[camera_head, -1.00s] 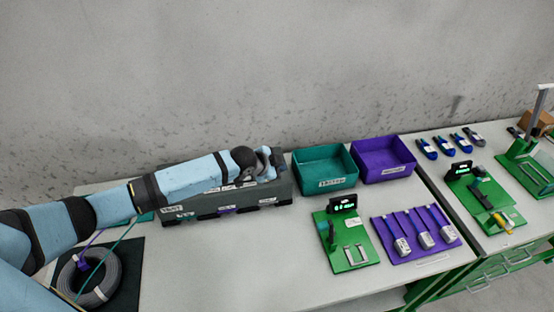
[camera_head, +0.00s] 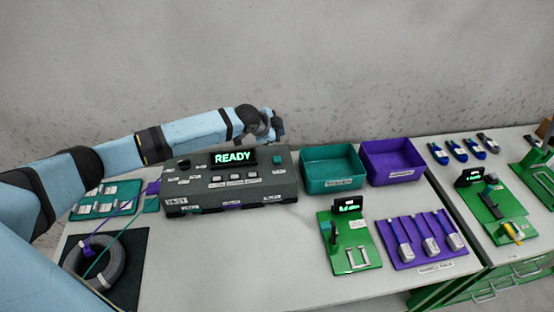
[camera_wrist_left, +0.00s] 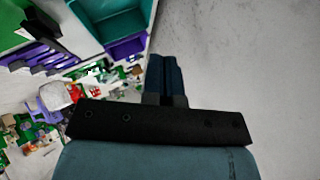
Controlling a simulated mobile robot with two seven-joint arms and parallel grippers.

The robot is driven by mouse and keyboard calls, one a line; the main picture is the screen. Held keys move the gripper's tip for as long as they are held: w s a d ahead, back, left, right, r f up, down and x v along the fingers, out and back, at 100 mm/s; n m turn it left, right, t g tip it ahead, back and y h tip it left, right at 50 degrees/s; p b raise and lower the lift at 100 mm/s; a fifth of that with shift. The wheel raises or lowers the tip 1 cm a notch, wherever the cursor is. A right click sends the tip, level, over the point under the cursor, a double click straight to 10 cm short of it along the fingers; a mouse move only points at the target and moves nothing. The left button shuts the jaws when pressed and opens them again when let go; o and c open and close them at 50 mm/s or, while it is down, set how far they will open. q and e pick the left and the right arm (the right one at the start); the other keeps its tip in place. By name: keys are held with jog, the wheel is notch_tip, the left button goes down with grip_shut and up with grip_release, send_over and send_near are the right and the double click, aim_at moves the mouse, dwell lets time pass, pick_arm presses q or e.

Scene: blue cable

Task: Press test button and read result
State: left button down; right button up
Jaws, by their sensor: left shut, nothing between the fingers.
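The dark grey tester box (camera_head: 185,203) stands on the table at centre left. Its display (camera_head: 233,157) reads READY in green letters. A row of small grey buttons (camera_head: 235,180) lies below the display, and a teal button (camera_head: 278,159) sits at the top right. My left gripper (camera_head: 278,126) is raised above and behind the box's right end, clear of the buttons. It is shut and empty; its closed fingers (camera_wrist_left: 166,76) show in the left wrist view. A coiled dark cable (camera_head: 112,272) lies on a black mat, with purple and teal leads. My right gripper is not in view.
A teal bin (camera_head: 332,178) and a purple bin (camera_head: 393,175) stand right of the tester. A green fixture (camera_head: 350,258) and a purple tray (camera_head: 405,262) with several connectors lie in front of them. A teal board (camera_head: 105,212) lies left. The front middle of the table is clear.

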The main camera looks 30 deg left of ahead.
pick_arm(q)
jog(key=b, duration=0.7)
send_over(278, 160)
notch_tip(278, 160, down, 7)
jog(key=shift+a+r, duration=0.1)
jog(key=shift+a, duration=0.05)
jog(key=shift+f, duration=0.8)
jog(key=shift+f, duration=0.15)
dwell(0.6)
jog(key=shift+f+p, duration=0.3)
jog(key=shift+f, duration=0.05)
